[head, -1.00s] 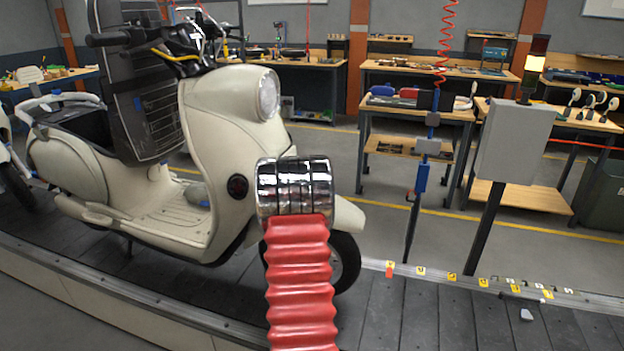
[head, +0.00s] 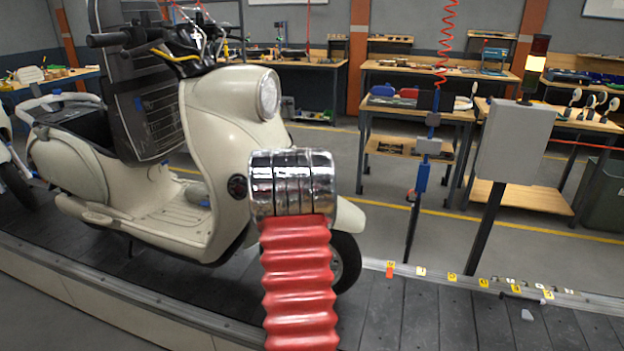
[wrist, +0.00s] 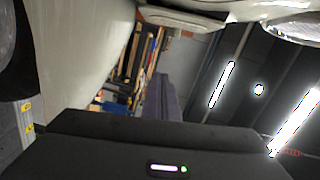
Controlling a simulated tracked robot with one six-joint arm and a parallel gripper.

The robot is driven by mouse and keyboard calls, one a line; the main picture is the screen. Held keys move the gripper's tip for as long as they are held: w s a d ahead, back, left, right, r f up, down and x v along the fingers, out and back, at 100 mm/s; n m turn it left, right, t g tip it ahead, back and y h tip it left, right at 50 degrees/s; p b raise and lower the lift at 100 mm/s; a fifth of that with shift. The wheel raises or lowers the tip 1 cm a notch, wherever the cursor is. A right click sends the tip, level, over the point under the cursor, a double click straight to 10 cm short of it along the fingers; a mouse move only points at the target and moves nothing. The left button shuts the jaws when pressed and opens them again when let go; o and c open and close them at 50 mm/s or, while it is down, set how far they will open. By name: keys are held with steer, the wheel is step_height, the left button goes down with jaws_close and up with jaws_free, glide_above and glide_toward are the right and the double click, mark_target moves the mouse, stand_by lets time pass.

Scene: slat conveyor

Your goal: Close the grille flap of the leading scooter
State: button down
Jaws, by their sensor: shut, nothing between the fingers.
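The leading scooter (head: 222,120) is cream and stands upright on the conveyor, its front to the right. In the wrist view, its cream bodywork (wrist: 85,60) fills the upper left and its headlight (wrist: 298,28) shows at the top right. A pale oblong panel (wrist: 185,20) juts out at the top of that view; it may be the grille flap, but I cannot tell for certain. The dark body of my gripper (wrist: 155,140) fills the bottom of the wrist view, close to the scooter's front. It is shut and empty. In the head view, my chrome and red arm hides it.
The slatted conveyor (head: 390,315) runs under the scooter, with a marked rail (head: 455,278) along its far side. A second scooter (head: 12,165) stands at the far left. A grey control box (head: 515,143) on a post stands at the right. Slats right of the scooter are largely clear.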

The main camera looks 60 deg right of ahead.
steer(key=w+a+f+n+t+y, duration=0.1)
steer(key=w+a+f+n+y, duration=0.3)
steer(key=a, duration=0.4)
steer(key=w+a+f+n+t+y, duration=0.1)
steer(key=w+a+f+n+y, duration=0.1)
steer(key=a+f+n+y, duration=0.4)
steer(key=a+r+n+y, duration=0.15)
steer(key=a+n, duration=0.35)
steer(key=a, duration=1)
steer(key=s+a+r+n+y, duration=0.1)
steer(key=s+a+r+n, duration=0.3)
steer(key=a, duration=0.9)
steer(key=s+a+r+n+y, duration=0.2)
steer(key=s+a+r+n, duration=0.2)
steer(key=a, duration=1)
steer(key=s+a+r+n+g+y, duration=0.1)
steer(key=s+a+r+n, duration=0.3)
steer(key=a, duration=0.9)
steer(key=s+n+y, duration=0.1)
steer(key=s+n, duration=0.1)
steer(key=n, duration=0.2)
steer(key=shift+s+a+r, duration=0.2)
steer(key=shift+s+r, duration=0.05)
steer(key=shift+s, duration=0.15)
steer(key=shift+d, duration=0.1)
